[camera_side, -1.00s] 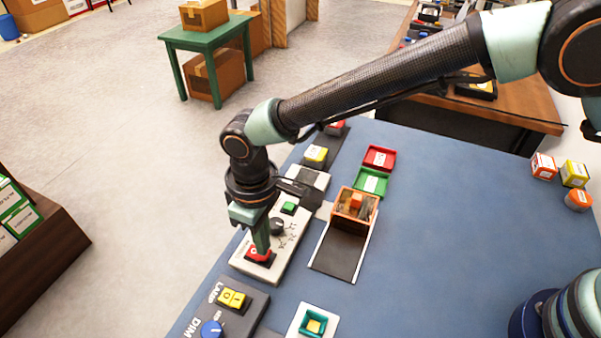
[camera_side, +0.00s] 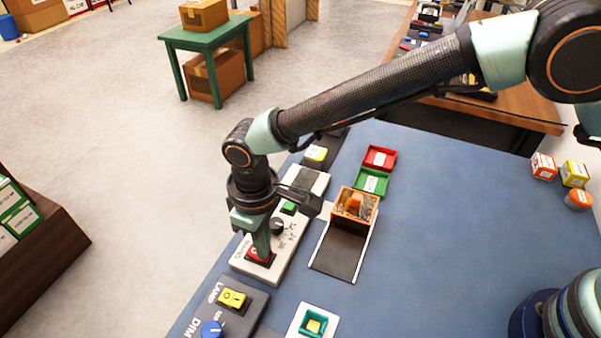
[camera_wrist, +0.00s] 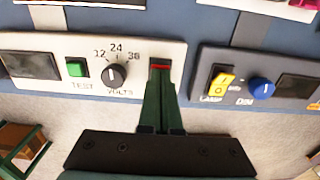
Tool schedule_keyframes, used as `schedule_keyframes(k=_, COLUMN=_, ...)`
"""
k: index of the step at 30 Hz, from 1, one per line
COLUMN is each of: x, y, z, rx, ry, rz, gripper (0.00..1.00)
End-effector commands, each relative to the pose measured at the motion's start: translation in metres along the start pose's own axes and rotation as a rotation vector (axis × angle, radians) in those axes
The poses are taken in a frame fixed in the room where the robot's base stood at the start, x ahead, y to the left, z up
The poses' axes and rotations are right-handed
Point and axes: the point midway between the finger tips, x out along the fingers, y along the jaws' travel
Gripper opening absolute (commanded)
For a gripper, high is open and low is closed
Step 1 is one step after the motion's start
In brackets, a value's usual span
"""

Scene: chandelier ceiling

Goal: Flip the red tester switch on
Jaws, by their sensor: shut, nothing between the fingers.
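The red switch (camera_side: 259,255) sits at the near end of the white tester panel (camera_side: 282,248). In the wrist view only a red strip of the switch (camera_wrist: 159,67) shows past my fingertips, so its position is hidden. The panel also carries a green TEST button (camera_wrist: 76,68) and a black VOLTS knob (camera_wrist: 114,75). My gripper (camera_side: 263,254) points down with its green fingers shut and empty. The fingertips are at the red switch and appear to touch it. The fingers also show in the wrist view (camera_wrist: 159,75).
A dark panel with a yellow LAMP switch (camera_side: 233,298) and a blue DIM knob (camera_side: 212,330) lies close by the tester. An open orange box (camera_side: 354,207) stands to its right, with red (camera_side: 380,158) and green (camera_side: 371,182) trays behind.

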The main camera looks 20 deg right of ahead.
Motion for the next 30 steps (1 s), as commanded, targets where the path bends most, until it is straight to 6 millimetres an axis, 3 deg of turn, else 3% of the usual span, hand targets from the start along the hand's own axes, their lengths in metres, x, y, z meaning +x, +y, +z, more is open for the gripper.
schedule_keyframes(k=8, x=-0.001, y=0.000, z=0.000, rx=0.000, ry=0.001, rz=0.000, gripper=0.00)
schedule_keyframes(k=30, x=-0.054, y=0.000, z=0.000, rx=0.000, ry=0.002, rz=0.000, gripper=0.00)
